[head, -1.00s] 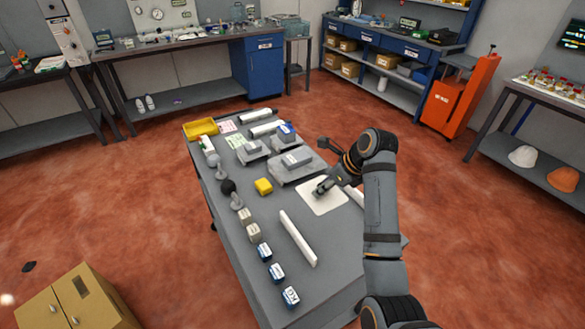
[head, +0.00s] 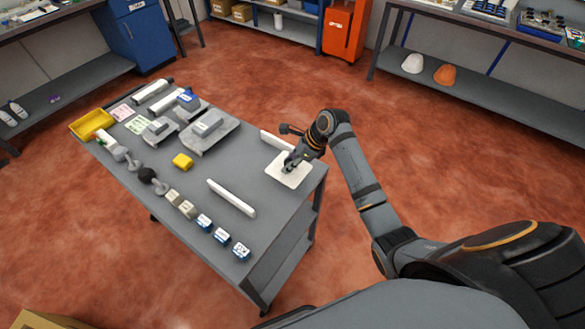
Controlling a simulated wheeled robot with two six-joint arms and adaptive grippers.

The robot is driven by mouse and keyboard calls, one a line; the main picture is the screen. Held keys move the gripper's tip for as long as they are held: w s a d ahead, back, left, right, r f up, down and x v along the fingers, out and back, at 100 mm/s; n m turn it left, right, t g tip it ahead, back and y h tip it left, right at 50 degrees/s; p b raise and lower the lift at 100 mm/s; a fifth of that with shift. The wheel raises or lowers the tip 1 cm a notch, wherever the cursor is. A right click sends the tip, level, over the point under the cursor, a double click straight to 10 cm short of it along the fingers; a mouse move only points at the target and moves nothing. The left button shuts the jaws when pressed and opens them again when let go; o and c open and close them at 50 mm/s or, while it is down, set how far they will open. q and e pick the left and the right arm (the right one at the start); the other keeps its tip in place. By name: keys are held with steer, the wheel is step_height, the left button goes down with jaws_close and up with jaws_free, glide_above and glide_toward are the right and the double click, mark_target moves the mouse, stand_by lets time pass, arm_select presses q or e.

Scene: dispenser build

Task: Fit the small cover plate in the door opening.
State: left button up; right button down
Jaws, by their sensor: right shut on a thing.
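A thin white square plate (head: 296,178) shows at the right end of the grey table (head: 262,231); I take it to be the small cover plate. My right gripper (head: 290,165) comes from above, shut on the plate near its middle. The plate looks roughly level; whether it is lifted or touches the table I cannot tell. The fingertips are small and partly hidden by the gripper body. My left gripper is not in view. I see no door opening that I can make out for certain.
A long white bar (head: 231,198) lies on the table, with another white strip (head: 277,141) behind the plate. Grey fixtures (head: 209,131), a yellow block (head: 183,161), several labelled cubes (head: 204,222) and a yellow tray (head: 92,124) stand further left. Red floor surrounds the table.

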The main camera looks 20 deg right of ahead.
mark_target(293, 171)
steer(key=f, duration=0.2)
steer(key=d+f+p, duration=0.1)
steer(key=shift+s+f, duration=0.2)
steer(key=shift+f, duration=0.15)
steer(key=shift+a+f, duration=0.1)
steer(key=shift+f, duration=0.05)
steer(key=c, duration=1)
jaws_free()
steer(key=shift+f, duration=0.1)
steer(key=shift+c, duration=0.2)
steer(key=v, duration=1.2)
